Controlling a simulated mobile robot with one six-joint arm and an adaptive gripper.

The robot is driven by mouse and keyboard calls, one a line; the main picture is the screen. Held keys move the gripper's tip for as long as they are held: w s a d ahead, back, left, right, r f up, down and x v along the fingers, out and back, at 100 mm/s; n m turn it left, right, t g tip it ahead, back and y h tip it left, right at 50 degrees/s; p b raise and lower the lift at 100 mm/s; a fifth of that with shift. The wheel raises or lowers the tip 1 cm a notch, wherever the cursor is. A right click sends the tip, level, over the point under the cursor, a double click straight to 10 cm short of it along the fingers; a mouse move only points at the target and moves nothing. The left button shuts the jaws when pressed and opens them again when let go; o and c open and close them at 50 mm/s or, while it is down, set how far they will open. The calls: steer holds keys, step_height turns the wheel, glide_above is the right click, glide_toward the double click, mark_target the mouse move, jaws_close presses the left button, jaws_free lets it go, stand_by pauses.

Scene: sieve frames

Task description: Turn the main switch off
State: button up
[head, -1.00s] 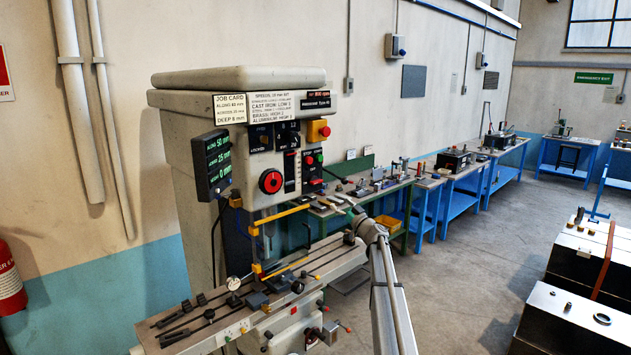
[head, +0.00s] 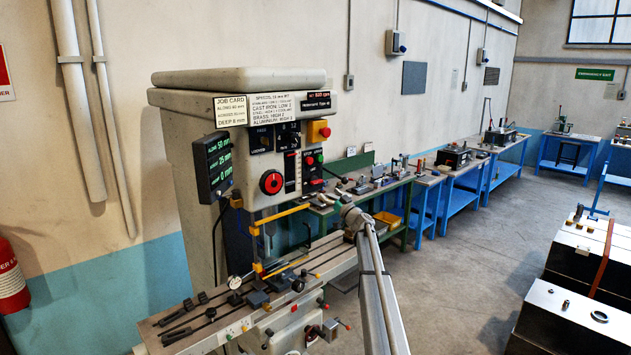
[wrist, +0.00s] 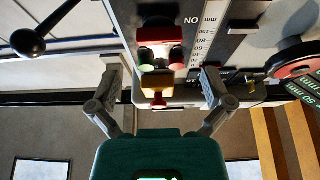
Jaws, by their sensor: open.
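A yellow box with a red knob (head: 319,130), which looks like the main switch, sits at the upper right of the machine's front panel. In the wrist view, which is upside down, the yellow box (wrist: 157,80) shows ahead, with its red handle toward my gripper. My gripper (wrist: 162,82) is open and empty. Its fingers stand apart on either side of the box in the picture; contact cannot be told. In the head view I cannot make out the fingers.
A red dial (head: 271,182) sits lower left on the panel. A black ball lever (wrist: 28,42) reaches out near the panel. A digital readout (head: 214,167) hangs on the machine's left. The slotted machine table (head: 175,320) juts out below.

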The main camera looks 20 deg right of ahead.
mark_target(317, 181)
steer(key=p+x, duration=0.2)
steer(key=x, duration=0.5)
steer(key=shift+w+a+r, duration=0.1)
steer(key=shift+w+r, duration=0.05)
steer(key=shift+w, duration=0.05)
